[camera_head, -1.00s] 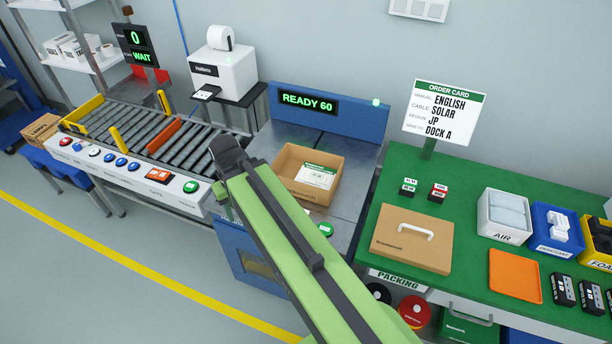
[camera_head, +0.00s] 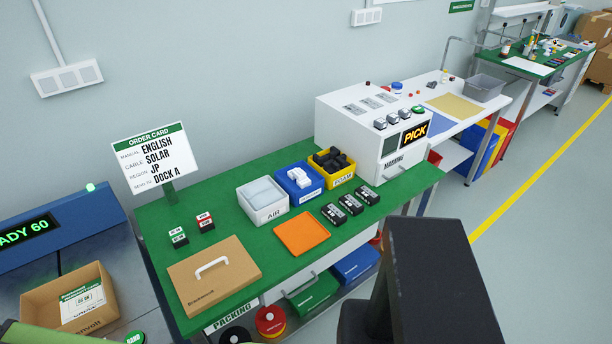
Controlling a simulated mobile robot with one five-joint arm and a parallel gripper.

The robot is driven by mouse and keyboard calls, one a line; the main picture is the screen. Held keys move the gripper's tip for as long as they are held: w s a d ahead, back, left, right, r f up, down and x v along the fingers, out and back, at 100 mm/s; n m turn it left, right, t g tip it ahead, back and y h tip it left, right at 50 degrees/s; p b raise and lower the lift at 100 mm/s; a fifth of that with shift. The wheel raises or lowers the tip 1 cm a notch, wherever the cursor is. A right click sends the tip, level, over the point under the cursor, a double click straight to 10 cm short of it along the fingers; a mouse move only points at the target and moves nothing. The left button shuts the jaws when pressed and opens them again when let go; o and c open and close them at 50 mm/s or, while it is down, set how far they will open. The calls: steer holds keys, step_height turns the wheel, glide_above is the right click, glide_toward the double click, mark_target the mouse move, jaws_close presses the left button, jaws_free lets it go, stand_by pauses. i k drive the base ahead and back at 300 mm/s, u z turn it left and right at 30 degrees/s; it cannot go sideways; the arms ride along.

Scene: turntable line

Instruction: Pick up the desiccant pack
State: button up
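White desiccant packs (camera_head: 299,176) lie in a blue bin (camera_head: 300,194) in the head view. The bin stands on the green packing table, between the white AIR bin and the yellow FOAM bin. I cannot tell the single packs apart well. A strip of my green arm shows at the bottom left corner, and a dark block that looks like part of my own body stands at the lower right. My gripper's fingertips are not in this view, and nothing of mine is at the blue bin.
On the green table (camera_head: 222,219) are the AIR bin (camera_head: 266,213), FOAM bin (camera_head: 338,180), an orange tray (camera_head: 302,233), several black boxes, a cardboard piece with a handle (camera_head: 213,277) and the order card (camera_head: 155,160). A white PICK machine (camera_head: 350,140) stands at the right end.

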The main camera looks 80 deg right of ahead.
mark_target(298, 173)
steer(key=z, duration=1.5)
steer(key=k, duration=0.15)
steer(key=u, duration=1.65)
steer(key=k, duration=1.3)
steer(key=z, duration=1.85)
steer(key=i, duration=0.25)
steer(key=u, duration=0.65)
